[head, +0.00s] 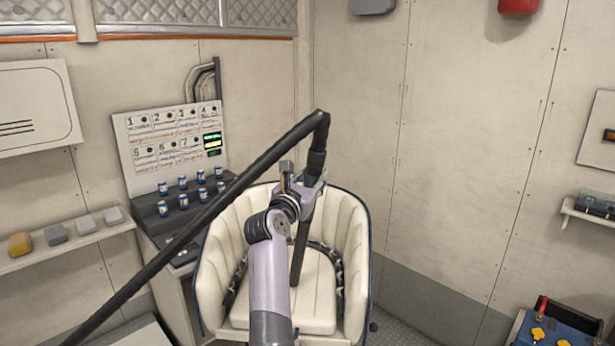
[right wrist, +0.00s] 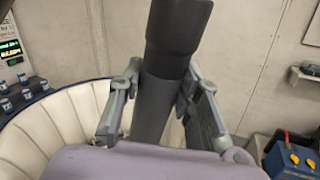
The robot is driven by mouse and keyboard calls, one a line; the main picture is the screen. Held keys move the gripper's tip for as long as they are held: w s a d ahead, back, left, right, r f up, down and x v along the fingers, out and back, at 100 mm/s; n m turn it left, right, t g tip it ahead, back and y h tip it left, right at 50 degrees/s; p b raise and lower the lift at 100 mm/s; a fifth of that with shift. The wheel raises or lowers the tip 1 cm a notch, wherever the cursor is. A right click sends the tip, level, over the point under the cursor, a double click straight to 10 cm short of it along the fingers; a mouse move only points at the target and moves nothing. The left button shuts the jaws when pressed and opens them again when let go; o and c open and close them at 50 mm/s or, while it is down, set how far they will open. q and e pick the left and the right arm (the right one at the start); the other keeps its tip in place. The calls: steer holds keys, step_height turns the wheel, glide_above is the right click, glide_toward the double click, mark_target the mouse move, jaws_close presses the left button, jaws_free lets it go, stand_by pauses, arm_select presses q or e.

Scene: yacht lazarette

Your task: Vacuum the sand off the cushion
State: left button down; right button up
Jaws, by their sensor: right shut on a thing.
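The cream cushion (head: 319,300) is the seat of a rounded, padded tub chair (head: 352,240). I cannot make out sand on it; my right arm covers part of it. My right gripper (head: 304,182) is above the seat, shut on the dark vacuum wand (head: 300,250). The wand hangs nearly upright and its lower end reaches down to the seat; contact is unclear. In the right wrist view, the fingers of my right gripper (right wrist: 158,100) clasp both sides of the wand (right wrist: 165,60). A black hose (head: 210,212) runs from the wand's top to the lower left. My left gripper is out of view.
A numbered panel with several small blue-and-white cylinders (head: 182,184) stands behind the chair at left. A shelf (head: 70,243) with small blocks is at far left. A blue box with yellow knobs (head: 545,332) is at lower right.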

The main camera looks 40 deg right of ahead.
steer(key=shift+s+d+r+p, duration=0.1)
steer(key=shift+s+d+p, duration=0.8)
steer(key=shift+s, duration=0.25)
steer(key=shift+w+b, duration=0.1)
steer(key=shift+b, duration=0.2)
stand_by(0.5)
steer(key=shift+w+a+b, duration=0.9)
steer(key=shift+w+b, duration=0.05)
steer(key=shift+w+a, duration=0.2)
steer(key=shift+b, duration=0.3)
steer(key=shift+s, duration=0.1)
stand_by(0.3)
